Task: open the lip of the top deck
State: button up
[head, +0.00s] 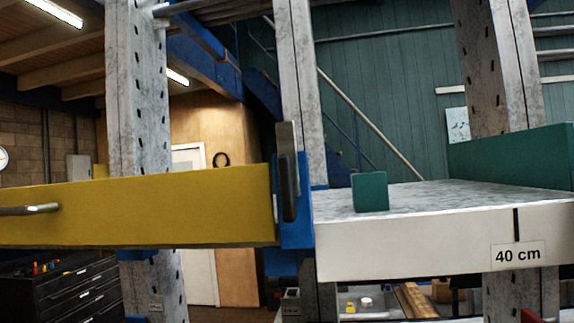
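A long yellow board (150,208), which looks like the lip, runs from the left edge to a blue bracket (297,205) near the middle. A metal bar handle (30,209) sits on its face at the far left. A dark grey upright lever or latch (288,172) stands at the board's right end, against the bracket. The pale grey deck (430,238) lies right of the bracket, and its front edge shows bare, with a "40 cm" label (518,254). A small green block (370,192) sits on the deck. My gripper is not visible.
A green wall piece (515,156) stands along the deck's back right. Grey perforated posts rise at left (138,90), middle (298,75) and right (500,65). A black drawer cabinet (70,285) stands at lower left. Shelves with small items show below the deck.

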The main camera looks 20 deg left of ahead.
aim_at(233, 203)
jog(key=z, duration=1)
jog(key=k, duration=1.25)
jog(key=u, duration=1.05)
jog(key=i, duration=1.05)
jog(key=z, duration=0.05)
